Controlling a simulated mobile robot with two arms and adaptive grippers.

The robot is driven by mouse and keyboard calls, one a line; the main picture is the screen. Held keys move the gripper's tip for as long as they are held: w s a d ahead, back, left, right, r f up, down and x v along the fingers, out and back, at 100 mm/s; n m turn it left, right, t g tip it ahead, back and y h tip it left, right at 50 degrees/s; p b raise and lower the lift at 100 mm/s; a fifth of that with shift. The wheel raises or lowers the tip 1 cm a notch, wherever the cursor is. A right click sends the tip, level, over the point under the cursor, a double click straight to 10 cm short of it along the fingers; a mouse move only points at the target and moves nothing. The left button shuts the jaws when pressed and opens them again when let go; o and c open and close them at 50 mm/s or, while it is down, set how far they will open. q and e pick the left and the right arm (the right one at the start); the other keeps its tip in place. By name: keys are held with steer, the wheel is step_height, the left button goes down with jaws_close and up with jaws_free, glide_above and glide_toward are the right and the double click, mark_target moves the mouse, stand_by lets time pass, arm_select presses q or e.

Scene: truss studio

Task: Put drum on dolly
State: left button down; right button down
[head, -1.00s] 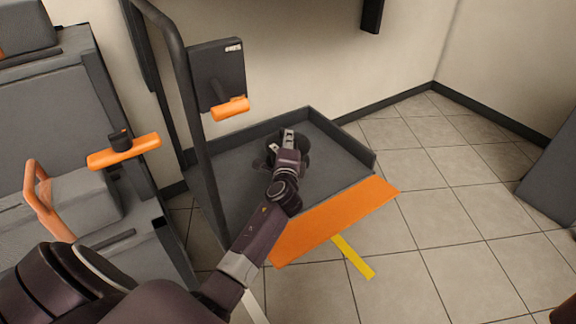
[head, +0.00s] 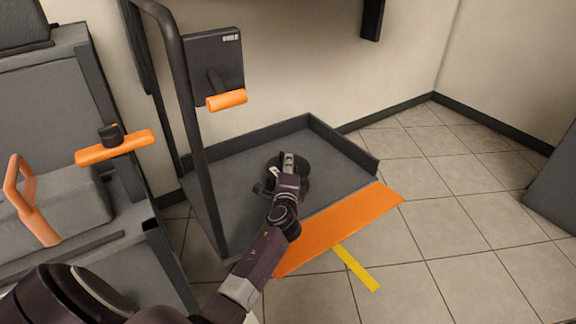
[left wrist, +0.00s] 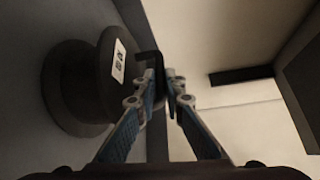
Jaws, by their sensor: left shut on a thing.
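The drum (head: 296,180) is a dark spool, seen partly under my left gripper in the head view. In the left wrist view the drum (left wrist: 78,85) shows at the left with round flanges and a white label. My left gripper (head: 288,160) is shut on the drum's thin bent black handle; its fingers (left wrist: 164,78) close around it in the wrist view. The dolly (head: 235,185) is a low dark grey platform with raised rims and an orange front strip. The drum appears over the dolly's deck; I cannot tell whether it touches it. My right gripper is not in view.
A tall dark handle frame with a panel (head: 214,62) and orange grip rises at the dolly's left. A grey cabinet with orange handles (head: 115,148) stands further left. Tiled floor (head: 450,230) is free at the right. A yellow strip (head: 356,268) lies in front.

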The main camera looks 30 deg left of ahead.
arm_select(q)
steer(key=shift+r, duration=0.25)
steer(key=c, duration=2.4)
jaws_free()
steer(key=shift+f, duration=0.25)
steer(key=o, duration=0.4)
steer(key=shift+r, duration=0.1)
